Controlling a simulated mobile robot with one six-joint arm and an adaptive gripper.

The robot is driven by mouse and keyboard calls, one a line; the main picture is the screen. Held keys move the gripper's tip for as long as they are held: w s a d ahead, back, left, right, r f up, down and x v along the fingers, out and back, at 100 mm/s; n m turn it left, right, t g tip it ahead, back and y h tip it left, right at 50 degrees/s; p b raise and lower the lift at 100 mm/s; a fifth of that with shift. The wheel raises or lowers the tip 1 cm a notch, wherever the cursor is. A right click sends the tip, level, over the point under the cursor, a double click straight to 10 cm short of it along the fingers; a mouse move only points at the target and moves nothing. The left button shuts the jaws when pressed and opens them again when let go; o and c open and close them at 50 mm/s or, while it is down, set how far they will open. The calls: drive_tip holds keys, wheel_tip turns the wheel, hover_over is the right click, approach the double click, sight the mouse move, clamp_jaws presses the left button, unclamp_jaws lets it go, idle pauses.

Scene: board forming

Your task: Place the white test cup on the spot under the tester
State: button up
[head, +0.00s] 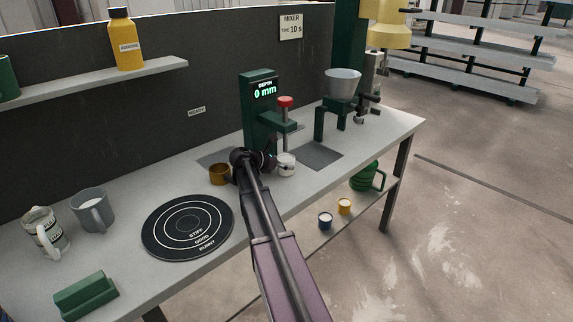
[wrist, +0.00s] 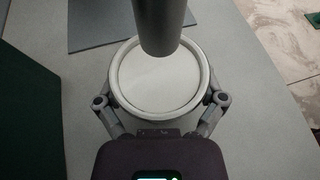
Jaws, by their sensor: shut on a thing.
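The white test cup (head: 286,166) is at the foot of the green tester (head: 258,115), whose display reads 0 mm. My gripper (head: 270,162) reaches it from the left side in the head view. In the wrist view my gripper (wrist: 161,104) is shut around the cup (wrist: 150,83), one finger on each side. The cup is upright, its pale top level with the rim. The tester's grey rod (wrist: 162,25) hangs over the far part of the cup. The spot under the tester is hidden, and I cannot tell whether the cup touches the bench.
A brown cup (head: 219,175) stands close left of my gripper. A black ringed disc (head: 188,227) lies on the bench (head: 135,195), with two mugs at left. A grey hopper (head: 342,84) on a green stand is right of the tester. A grey plate (head: 314,155) lies between them.

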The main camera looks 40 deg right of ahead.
drive_tip(key=shift+f, duration=0.15)
drive_tip(key=o, duration=1)
drive_tip(key=shift+r, duration=0.3)
drive_tip(key=p+v, duration=0.4)
drive_tip(key=v, duration=0.6)
drive_tip(key=shift+a+r, duration=0.15)
drive_tip(key=shift+a, duration=0.05)
drive_tip(key=shift+w+a+r+p, duration=0.2)
drive_tip(key=shift+a+p, duration=0.2)
drive_tip(key=shift+a, duration=0.3)
